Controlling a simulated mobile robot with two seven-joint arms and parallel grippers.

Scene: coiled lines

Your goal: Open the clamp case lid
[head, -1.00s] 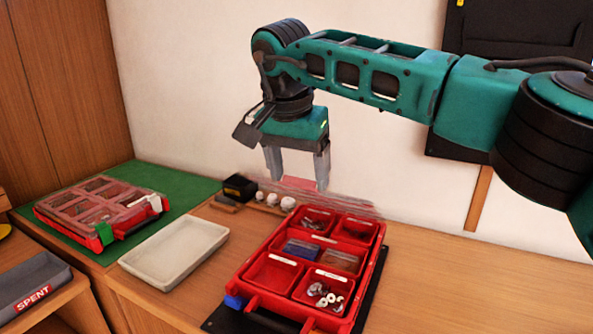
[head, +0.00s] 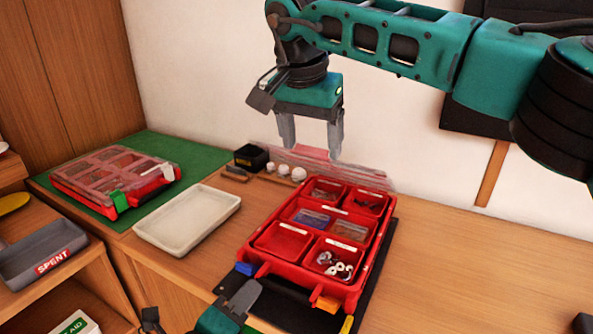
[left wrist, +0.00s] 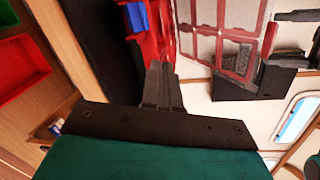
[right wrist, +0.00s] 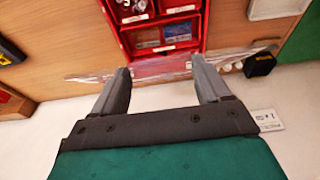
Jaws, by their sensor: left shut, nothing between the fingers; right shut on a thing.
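The red clamp case (head: 268,259) stands on the bench with its compartments exposed. Its clear lid (head: 372,184) is tipped back behind it, seen almost edge-on; it also shows in the right wrist view (right wrist: 150,75) and, with a red grid frame, in the left wrist view (left wrist: 212,48). My right gripper (head: 312,150) is at the lid's raised edge, its fingers well apart with the lid's edge between them; the exact contact is hard to see. My left gripper (head: 250,287) is shut and empty, just in front of the case near its blue latch (head: 245,268).
A second red case (head: 75,200) with a closed clear lid lies on a green mat (head: 160,150). A white tray (head: 160,240) is between them. A black box (head: 250,157) and white balls (head: 298,173) stand by the wall. A grey SPENT bin (head: 40,262) is at left. Bench at right is clear.

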